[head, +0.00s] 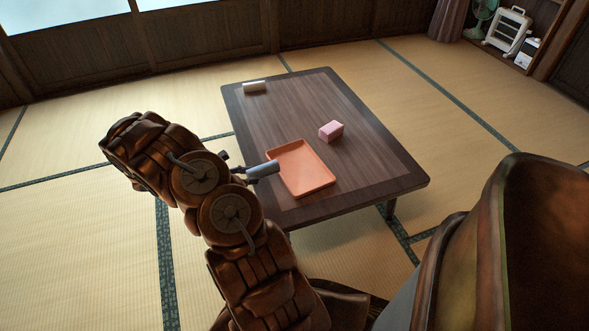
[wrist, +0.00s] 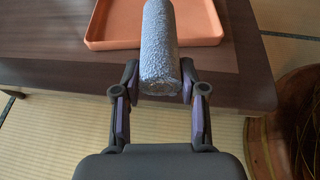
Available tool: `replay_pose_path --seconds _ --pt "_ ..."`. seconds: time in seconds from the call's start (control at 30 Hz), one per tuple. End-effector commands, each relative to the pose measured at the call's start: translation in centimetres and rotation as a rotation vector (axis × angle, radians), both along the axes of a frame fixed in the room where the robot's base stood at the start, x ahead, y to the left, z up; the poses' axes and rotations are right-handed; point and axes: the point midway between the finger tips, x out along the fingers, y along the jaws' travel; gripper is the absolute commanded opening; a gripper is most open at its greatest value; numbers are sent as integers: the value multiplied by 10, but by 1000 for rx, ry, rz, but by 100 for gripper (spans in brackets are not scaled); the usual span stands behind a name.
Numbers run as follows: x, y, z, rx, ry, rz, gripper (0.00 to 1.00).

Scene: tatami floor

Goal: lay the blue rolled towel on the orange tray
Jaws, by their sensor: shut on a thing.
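The blue rolled towel (wrist: 160,50) is a speckled grey-blue cylinder held lengthwise between the fingers of my gripper (wrist: 160,82) in the wrist view. In the head view the towel (head: 263,170) juts to the right from my gripper (head: 241,172), with its tip at or over the left edge of the orange tray. The orange tray (head: 312,178) is shallow and rimmed, and lies on the near part of the low table. In the wrist view the tray (wrist: 112,28) is beyond the towel, which hides part of it. I cannot tell how high the towel is above it.
A brown rounded object (wrist: 280,130) stands at the right in the wrist view. Tatami floor (head: 90,240) surrounds the table.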

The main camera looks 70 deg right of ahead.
Motion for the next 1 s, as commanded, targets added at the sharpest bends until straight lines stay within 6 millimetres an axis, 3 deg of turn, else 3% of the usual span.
replay_pose_path --seconds 0.6,1.0 --pt "-72 -101 -14 1 -1 1 15" --pt "-88 -123 -21 2 0 2 15"
